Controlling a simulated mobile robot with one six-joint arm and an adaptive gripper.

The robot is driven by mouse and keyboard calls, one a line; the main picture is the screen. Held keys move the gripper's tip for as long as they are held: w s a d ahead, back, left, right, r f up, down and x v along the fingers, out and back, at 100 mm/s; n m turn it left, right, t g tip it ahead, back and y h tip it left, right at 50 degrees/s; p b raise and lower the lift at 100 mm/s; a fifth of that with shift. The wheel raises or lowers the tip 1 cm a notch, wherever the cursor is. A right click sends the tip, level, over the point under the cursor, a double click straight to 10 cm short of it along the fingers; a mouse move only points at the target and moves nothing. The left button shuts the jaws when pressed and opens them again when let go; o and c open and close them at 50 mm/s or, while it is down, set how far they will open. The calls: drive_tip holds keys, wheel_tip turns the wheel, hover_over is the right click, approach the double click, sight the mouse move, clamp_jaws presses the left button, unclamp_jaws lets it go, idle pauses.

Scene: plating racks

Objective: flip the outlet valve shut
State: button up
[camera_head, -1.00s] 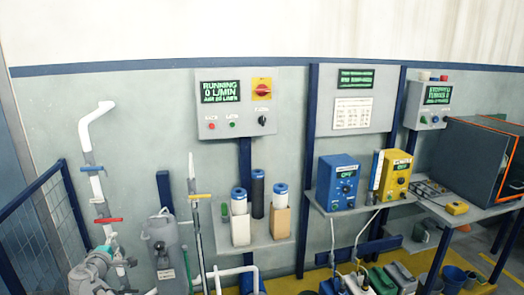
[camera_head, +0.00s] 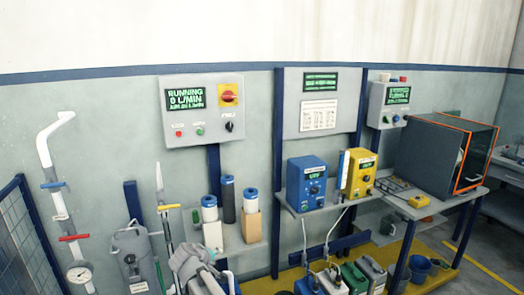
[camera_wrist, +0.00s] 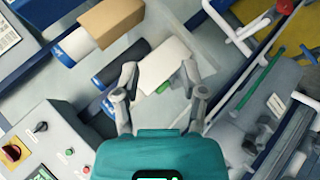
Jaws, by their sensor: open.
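Several lever handles show in the head view: a blue one (camera_head: 51,184) and a red one (camera_head: 74,237) on the white pipe at left, and a yellow one (camera_head: 169,207) on a thinner upright pipe. I cannot tell which is the outlet valve. My gripper (camera_wrist: 160,72) is open and empty in the wrist view, its fingers spread in front of a white box (camera_wrist: 168,66) on the shelf. A red handle (camera_wrist: 285,7) shows at the upper right there, apart from the fingers. No lever is between the fingers.
A control panel (camera_head: 202,110) reading RUNNING hangs above the shelf with filter cartridges (camera_head: 228,200). Blue (camera_head: 306,184) and yellow (camera_head: 357,173) pump boxes stand right. A mesh fence (camera_head: 22,245) borders the left.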

drive_tip(key=s+d+f+m+g+y+p, duration=0.1)
drive_tip(key=s+d+m+g, duration=0.2)
drive_tip(key=s+d, duration=0.3)
drive_tip(key=s+d+f+m+g+y+p, duration=0.1)
drive_tip(key=s+d+m+g, duration=0.2)
drive_tip(key=d, duration=1.3)
drive_tip(key=s+d+f+m+g+y+p, duration=0.1)
drive_tip(key=s+d+m+g, duration=0.2)
drive_tip(key=s+d, duration=0.6)
drive_tip(key=shift+d+f+m+y, duration=0.15)
drive_tip(key=shift+d+m+y, duration=0.2)
drive_tip(key=shift+d, duration=0.6)
drive_tip(key=shift+a, duration=0.15)
